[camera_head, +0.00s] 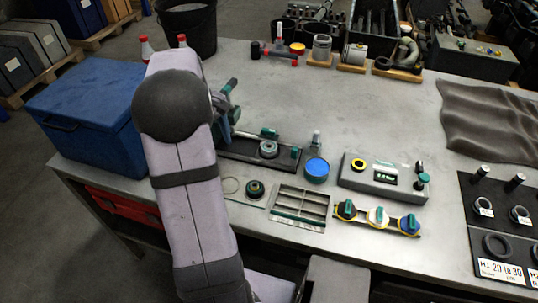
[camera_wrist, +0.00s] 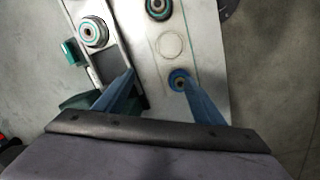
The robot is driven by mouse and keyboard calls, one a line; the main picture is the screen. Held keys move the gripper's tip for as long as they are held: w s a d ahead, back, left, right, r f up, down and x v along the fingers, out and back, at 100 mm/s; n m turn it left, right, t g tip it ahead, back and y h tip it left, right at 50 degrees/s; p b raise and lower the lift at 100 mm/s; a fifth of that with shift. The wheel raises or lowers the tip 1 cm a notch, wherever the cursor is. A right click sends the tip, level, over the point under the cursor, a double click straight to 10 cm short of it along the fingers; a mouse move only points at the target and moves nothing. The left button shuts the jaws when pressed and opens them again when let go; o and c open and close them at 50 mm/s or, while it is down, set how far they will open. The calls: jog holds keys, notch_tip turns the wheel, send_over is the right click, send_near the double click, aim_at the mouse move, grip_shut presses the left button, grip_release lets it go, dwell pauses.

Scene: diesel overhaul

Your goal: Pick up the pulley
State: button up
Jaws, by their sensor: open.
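My gripper (camera_wrist: 158,76) is open above the bench in the wrist view, its two blue fingers apart. A small blue ring with a dark centre (camera_wrist: 180,78) is at the right fingertip; whether they touch I cannot tell. It sits on a pale plate (camera_wrist: 195,45). A dark teal round part (camera_wrist: 158,8) is at the plate's far end; it shows in the head view (camera_head: 255,188). A pale-and-teal grooved round part (camera_wrist: 92,32) sits on the dark rail fixture, also in the head view (camera_head: 268,148). Which is the pulley I cannot tell for certain.
A blue box (camera_head: 85,105) stands left of my arm. A slotted tray (camera_head: 300,207), a blue round tin (camera_head: 316,170) and a grey display box (camera_head: 385,178) are to the right. Several parts line the back edge. The middle back of the bench is clear.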

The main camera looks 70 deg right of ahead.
aim_at(269, 145)
jog(key=s+d+m, duration=0.2)
jog(key=s+d, duration=0.2)
jog(key=s+d+m+p, duration=0.1)
jog(key=s+d, duration=0.3)
jog(key=s+d+m+p, duration=0.1)
jog(key=s+d+m, duration=0.1)
jog(key=s+d, duration=0.2)
jog(key=shift+d+f+m+t+y, duration=0.15)
jog(key=shift+f+m+t+y, duration=0.15)
jog(key=shift+f+y, duration=0.1)
jog(key=shift+s+d+p, duration=0.25)
jog(key=shift+s+p, duration=0.05)
jog(key=shift+w+d+f+p, duration=0.15)
jog(key=shift+f+p, duration=0.8)
jog(key=shift+f, duration=0.9)
jog(key=shift+w+d+f+p, duration=0.1)
jog(key=shift+f+p, duration=0.8)
jog(key=shift+f, duration=0.95)
jog(key=c, duration=1.1)
